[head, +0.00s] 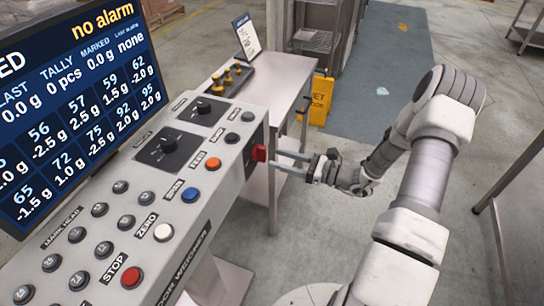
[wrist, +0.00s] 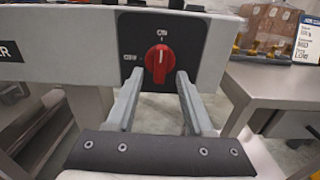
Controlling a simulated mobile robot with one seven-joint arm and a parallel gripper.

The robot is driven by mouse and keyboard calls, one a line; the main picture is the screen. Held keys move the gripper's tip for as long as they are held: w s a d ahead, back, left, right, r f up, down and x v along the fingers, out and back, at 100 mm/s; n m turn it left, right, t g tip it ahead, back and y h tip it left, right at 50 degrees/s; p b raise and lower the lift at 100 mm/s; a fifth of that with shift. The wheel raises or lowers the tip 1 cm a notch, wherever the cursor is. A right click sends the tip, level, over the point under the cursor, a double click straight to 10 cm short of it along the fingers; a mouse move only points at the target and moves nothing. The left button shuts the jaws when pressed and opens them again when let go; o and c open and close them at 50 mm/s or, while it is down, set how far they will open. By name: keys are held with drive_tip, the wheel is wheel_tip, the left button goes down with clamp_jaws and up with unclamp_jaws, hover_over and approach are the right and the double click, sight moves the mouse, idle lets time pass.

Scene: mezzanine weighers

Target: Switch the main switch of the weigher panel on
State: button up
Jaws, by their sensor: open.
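The main switch is a red rotary knob (wrist: 159,64) on a dark plate (wrist: 190,32) at the end face of the weigher panel (head: 228,145). In the head view the red knob (head: 259,153) sticks out of that end. In the wrist view its white mark points straight up at the upper label, which seems to read ON; the label to the left seems to read OFF. My gripper (wrist: 160,76) is open, its two fingers just short of the knob, one to each side. In the head view my gripper (head: 276,161) reaches the knob from the right; contact cannot be told.
A screen (head: 80,110) showing "no alarm" stands behind the panel's buttons. A steel table (head: 285,75) with yellow-knobbed weights stands beyond the panel end. A yellow wet-floor sign (head: 320,100) stands beside it. The floor right of the panel is mostly clear.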

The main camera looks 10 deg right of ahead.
drive_tip(key=v, duration=1.4)
